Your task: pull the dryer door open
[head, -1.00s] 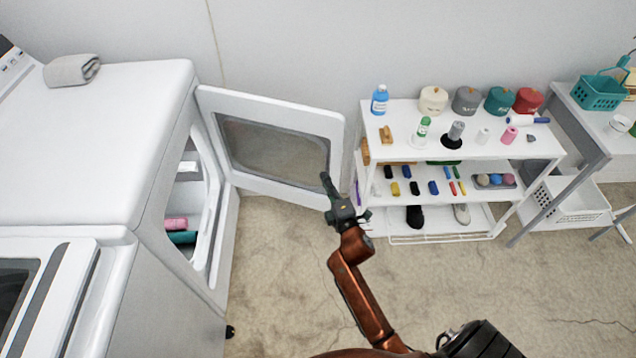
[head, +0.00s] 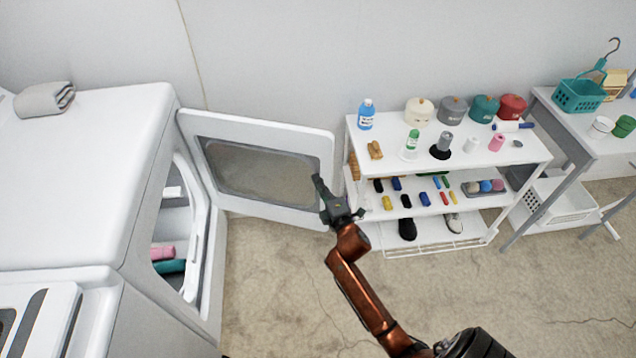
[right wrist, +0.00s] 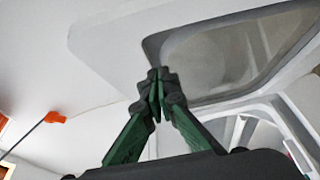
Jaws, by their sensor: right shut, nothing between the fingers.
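The white dryer (head: 110,190) stands at the left in the head view. Its door (head: 210,130), with a grey window, is swung wide open toward the right. The door also shows in the right wrist view (right wrist: 110,62), above and beyond the fingers. A pink item (head: 161,252) and a teal item (head: 170,267) lie inside the drum opening. My right gripper (head: 317,183) is shut and empty at the door's free right edge, overlapping it in the picture. I cannot tell whether it touches the door. My left gripper is not in view.
A white shelf cart (head: 500,157) with bottles, jars and small items stands right of the door, close to its free edge. A table (head: 560,115) with a teal basket (head: 578,95) is further right. Bare floor (head: 270,290) is free in front.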

